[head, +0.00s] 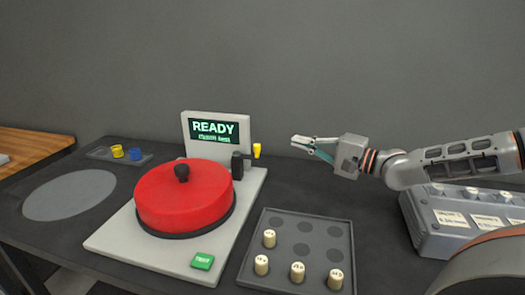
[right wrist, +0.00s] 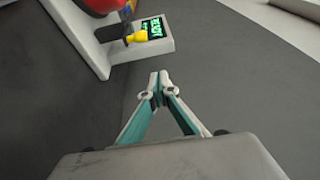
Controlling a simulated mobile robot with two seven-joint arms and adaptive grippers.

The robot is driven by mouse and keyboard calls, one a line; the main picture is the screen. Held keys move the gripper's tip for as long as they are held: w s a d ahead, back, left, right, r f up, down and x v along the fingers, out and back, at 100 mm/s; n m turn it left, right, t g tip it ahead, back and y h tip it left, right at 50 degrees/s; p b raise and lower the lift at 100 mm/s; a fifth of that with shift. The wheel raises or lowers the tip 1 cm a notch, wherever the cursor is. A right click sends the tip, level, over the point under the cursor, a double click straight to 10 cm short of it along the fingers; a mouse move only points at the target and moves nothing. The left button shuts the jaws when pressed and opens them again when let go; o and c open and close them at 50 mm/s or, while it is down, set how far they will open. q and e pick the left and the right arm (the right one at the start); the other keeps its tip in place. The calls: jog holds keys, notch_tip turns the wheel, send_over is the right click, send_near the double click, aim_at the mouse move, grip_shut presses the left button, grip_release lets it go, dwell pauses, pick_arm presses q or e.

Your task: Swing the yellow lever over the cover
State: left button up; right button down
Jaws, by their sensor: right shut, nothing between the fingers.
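The yellow lever (head: 257,150) stands upright on a dark bracket at the right side of the machine, beside the display. It also shows in the right wrist view (right wrist: 137,37), ahead of the fingertips and to the left. The red round cover (head: 184,197) with a black knob sits on the pale machine base, and its edge shows in the right wrist view (right wrist: 104,5). My right gripper (head: 293,142) is shut and empty, to the right of the lever and apart from it. In the right wrist view its fingertips (right wrist: 159,76) meet. My left gripper is not in view.
The display (head: 213,129) reads READY. A green button (head: 202,262) is on the base's front corner. A tray (head: 310,225) with several pale capped vials stands right of the base. A grey box (head: 440,235) is under my right arm. A grey disc (head: 70,195) lies left.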

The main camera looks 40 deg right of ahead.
pick_arm(q)
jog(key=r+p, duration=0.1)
jog(key=p, duration=0.2)
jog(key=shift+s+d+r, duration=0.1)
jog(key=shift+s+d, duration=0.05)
pick_arm(e)
jog(key=w+a+f, duration=0.2)
jog(key=w+a, duration=0.4)
jog(key=w, duration=0.1)
jog(key=shift+a, duration=0.3)
dwell(0.5)
